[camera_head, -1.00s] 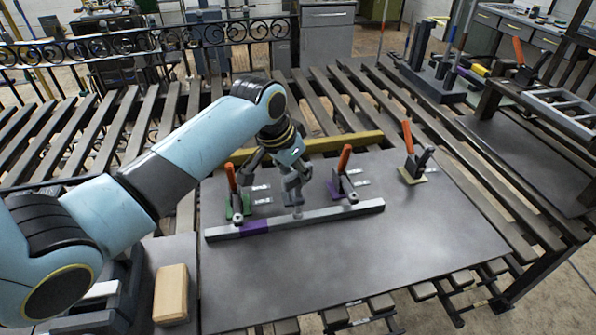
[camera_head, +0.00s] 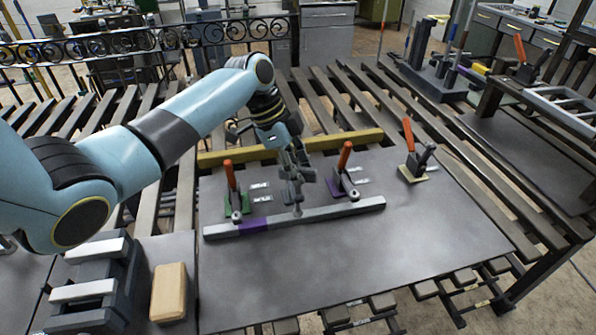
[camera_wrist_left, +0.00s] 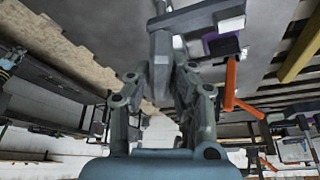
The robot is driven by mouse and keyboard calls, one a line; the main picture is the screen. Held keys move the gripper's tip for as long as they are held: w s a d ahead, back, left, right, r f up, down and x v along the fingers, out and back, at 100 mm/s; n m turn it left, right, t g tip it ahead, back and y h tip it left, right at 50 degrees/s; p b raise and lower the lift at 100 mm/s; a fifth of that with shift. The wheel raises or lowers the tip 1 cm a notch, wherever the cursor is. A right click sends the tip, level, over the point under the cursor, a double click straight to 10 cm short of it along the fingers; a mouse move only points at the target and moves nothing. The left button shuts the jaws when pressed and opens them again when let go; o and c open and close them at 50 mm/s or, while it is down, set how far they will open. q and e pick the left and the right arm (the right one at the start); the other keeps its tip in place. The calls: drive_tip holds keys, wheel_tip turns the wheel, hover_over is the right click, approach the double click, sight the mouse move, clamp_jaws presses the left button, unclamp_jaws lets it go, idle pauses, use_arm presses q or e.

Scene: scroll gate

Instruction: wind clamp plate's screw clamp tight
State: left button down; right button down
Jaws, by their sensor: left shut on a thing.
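My left gripper (camera_head: 293,178) reaches down over the middle of the grey bar (camera_head: 345,210), which has a purple patch (camera_head: 254,224). It is shut on a grey upright piece, seemingly the screw clamp (camera_head: 297,209), whose foot stands at the bar. In the left wrist view the grey piece (camera_wrist_left: 161,65) sits at my fingers, which hide part of it. The clamp plate (camera_head: 400,255) is a dark flat plate under the bar. I cannot tell how tight the screw is. My right gripper is not in view.
Orange-handled toggle clamps stand on green (camera_head: 235,203), purple (camera_head: 343,188) and yellow (camera_head: 414,178) bases near the bar. A yellow bar (camera_head: 345,141) lies behind. A wooden block (camera_head: 169,292) stands at lower left. The plate's front is clear.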

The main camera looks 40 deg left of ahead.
use_arm(q)
drive_tip(key=m+g+b, duration=0.1)
drive_tip(key=m, duration=0.2)
drive_tip(key=m+g+b, duration=0.1)
drive_tip(key=m+b, duration=0.1)
drive_tip(key=m, duration=0.1)
drive_tip(key=shift+w+h, duration=0.1)
drive_tip(key=shift+h, duration=0.2)
drive_tip(key=shift+r+m+g+y+b, duration=0.15)
drive_tip(key=shift+m+g+b, duration=0.4)
drive_tip(key=shift+m, duration=0.65)
drive_tip(key=shift+f+m+g+y+b, duration=0.1)
drive_tip(key=shift+m+g+y+b, duration=0.15)
drive_tip(key=shift+m+g+b, duration=0.65)
drive_tip(key=shift+r+m+t, duration=0.1)
drive_tip(key=shift+m+t, duration=0.35)
drive_tip(key=shift+m, duration=0.05)
drive_tip(key=c, duration=1.2)
unclamp_jaws()
drive_tip(key=shift+c, duration=0.2)
